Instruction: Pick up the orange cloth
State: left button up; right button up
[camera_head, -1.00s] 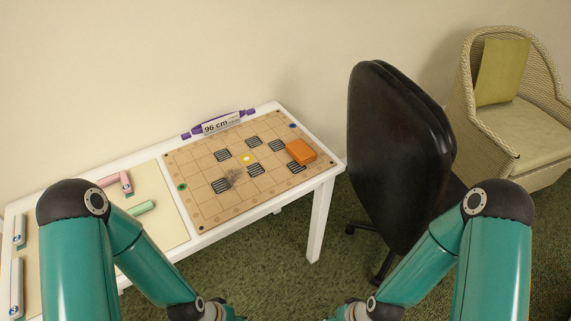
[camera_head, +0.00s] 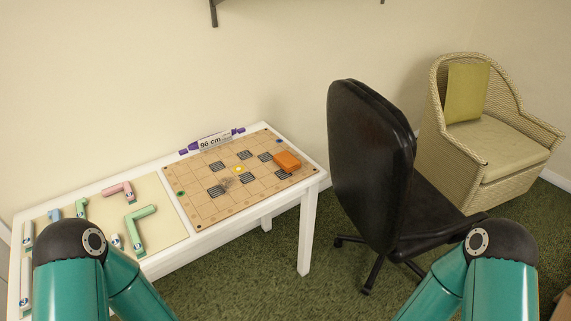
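The orange cloth (camera_head: 287,161) looks like a small folded block. It lies on the right part of a tan gridded board (camera_head: 212,209), which is on the white table (camera_head: 311,184). My two teal arms come in from the lower left and lower right. Both grippers are below the bottom edge of the view, so their state is hidden. Neither arm touches the cloth.
A black office chair (camera_head: 371,155) stands just right of the table. A wicker armchair (camera_head: 512,128) with a green cushion (camera_head: 466,92) is farther right. A purple-ended marker (camera_head: 212,142) lies behind the board. Green carpet (camera_head: 241,273) is open in front.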

aim_at(287, 162)
jog(key=z, duration=0.1)
jog(key=i, duration=0.9)
jog(key=u, duration=0.1)
